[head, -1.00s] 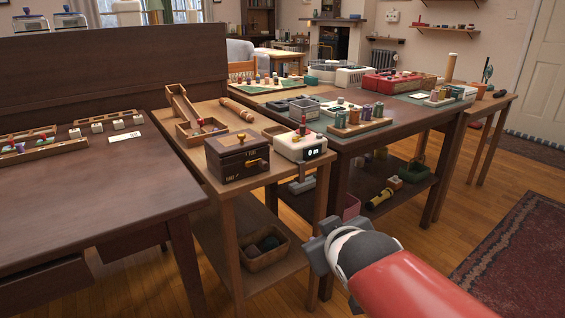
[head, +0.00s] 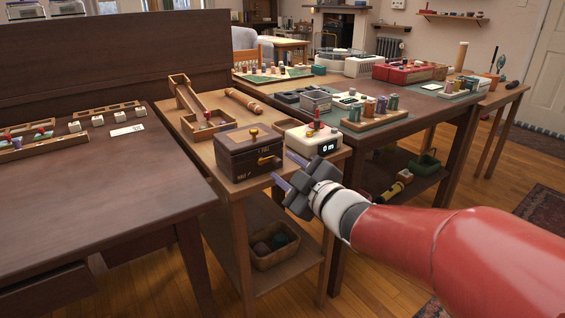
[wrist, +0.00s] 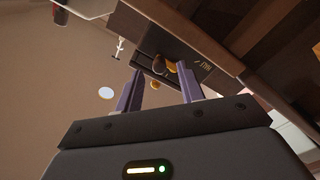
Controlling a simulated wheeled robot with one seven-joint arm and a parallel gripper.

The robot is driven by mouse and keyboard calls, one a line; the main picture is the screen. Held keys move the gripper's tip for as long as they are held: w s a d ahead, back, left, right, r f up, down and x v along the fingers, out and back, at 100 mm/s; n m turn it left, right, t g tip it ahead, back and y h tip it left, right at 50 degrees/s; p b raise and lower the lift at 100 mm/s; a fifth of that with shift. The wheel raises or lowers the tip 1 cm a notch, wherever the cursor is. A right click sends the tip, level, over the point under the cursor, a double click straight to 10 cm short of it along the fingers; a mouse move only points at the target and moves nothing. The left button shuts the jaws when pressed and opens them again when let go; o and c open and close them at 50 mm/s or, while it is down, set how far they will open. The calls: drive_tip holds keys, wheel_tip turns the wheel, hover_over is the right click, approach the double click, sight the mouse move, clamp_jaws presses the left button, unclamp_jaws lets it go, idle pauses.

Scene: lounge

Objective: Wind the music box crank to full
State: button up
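The music box (head: 232,158) is a dark brown box on the narrow light-wood table, with a small gold knob on top and pale lettering on its front. Its gold crank (head: 268,160) sticks out at the right of the front face. My gripper (head: 285,170) is open and empty, with its two purple fingers pointing at the crank from the front right, a short way off. In the wrist view the dark box (wrist: 190,62) and a crank knob (wrist: 159,64) show beyond and between the spread fingertips (wrist: 161,78). I cannot read how far the crank is wound.
A white device with a display (head: 327,147) stands just right of the box, close behind my gripper. A wooden ramp tray (head: 208,130) and a wooden roller (head: 243,101) lie behind. A basket (head: 276,258) sits on the lower shelf. A dark desk (head: 95,190) is at left.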

sight(270, 162)
drive_tip(key=shift+x, duration=1.3)
clamp_jaws()
drive_tip(key=shift+f, duration=0.1)
drive_tip(key=m, duration=0.2)
drive_tip(key=f+m, duration=0.1)
drive_tip(key=m, duration=0.1)
drive_tip(key=shift+s+a+m, duration=0.1)
drive_tip(key=shift+m, duration=0.3)
drive_tip(key=m, duration=0.3)
drive_tip(key=f+m+p, duration=0.1)
drive_tip(key=m, duration=0.1)
drive_tip(key=shift+s+a+m, duration=0.25)
drive_tip(key=shift+a+m, duration=0.05)
drive_tip(key=shift+a, duration=0.05)
drive_tip(key=shift+f, duration=0.1)
